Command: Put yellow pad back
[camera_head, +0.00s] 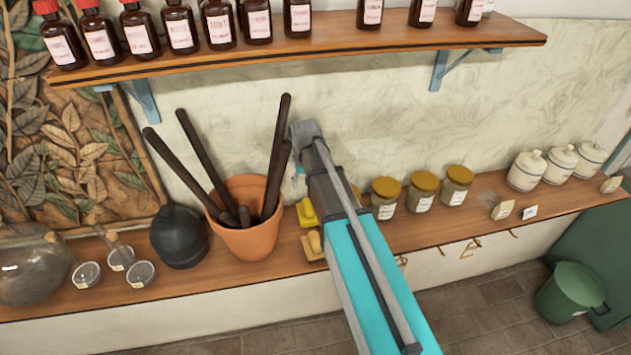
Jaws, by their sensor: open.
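A yellow pad (307,213) lies on the lower wooden shelf, just right of the terracotta pot. A tan-yellow block (313,244) lies in front of it, nearer the shelf's front edge; my arm hides the right side of both. My arm reaches up across the middle of the picture, its wrist above and behind the pads. My gripper (299,172) is mostly hidden behind the wrist; only a small part shows at its left, above the yellow pad. It is open, and I see nothing held in it.
The terracotta pot (249,237) with tall dark rods stands close left of the pads. Jars with mustard lids (423,190) stand right of my arm. The upper shelf (330,42) with brown bottles overhangs. A black round vessel (180,237) stands further left.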

